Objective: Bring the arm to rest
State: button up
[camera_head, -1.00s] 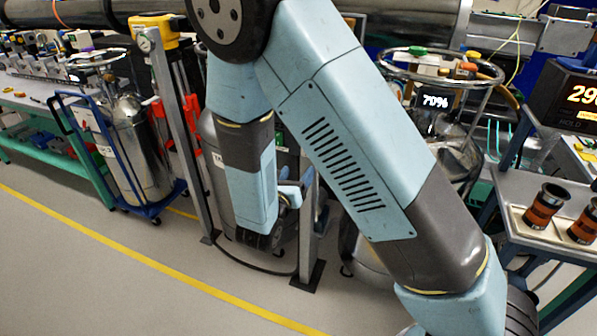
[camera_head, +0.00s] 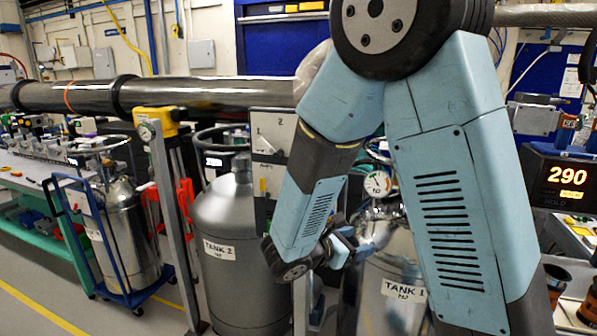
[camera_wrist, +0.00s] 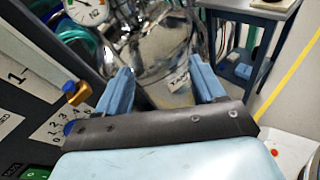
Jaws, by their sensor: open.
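My arm is light blue and dark grey and fills the middle and right of the head view. It is bent at the elbow, with the forearm hanging down to the left. My gripper (camera_wrist: 162,85) shows in the wrist view with two blue fingers wide apart and nothing between them. In the head view my gripper (camera_head: 345,243) is small and partly hidden, in front of the shiny tank labelled TANK 1 (camera_head: 402,290). The wrist view shows that shiny tank (camera_wrist: 160,50) beyond the fingers; I cannot tell how far.
A grey tank labelled TANK 2 (camera_head: 228,282) stands left of my forearm. A grey panel (camera_wrist: 35,85) with numbered labels is close at left in the wrist view. A blue trolley (camera_head: 125,285) holds another tank.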

jog(key=s+d+r+m+g+y, duration=0.5)
jog(key=s+d+r+m+g, duration=0.2)
jog(key=s+d+m, duration=0.5)
jog(key=s+a+r+m+t+y, duration=0.2)
jog(key=s+r+m+t+y, duration=0.1)
jog(key=s+r+m+y, duration=0.4)
jog(key=shift+s+r+m+t, duration=0.35)
jog(key=shift+r+m, duration=0.65)
jog(key=shift+m, duration=1.1)
jog(key=shift+a, duration=0.1)
jog(key=shift+c, duration=0.4)
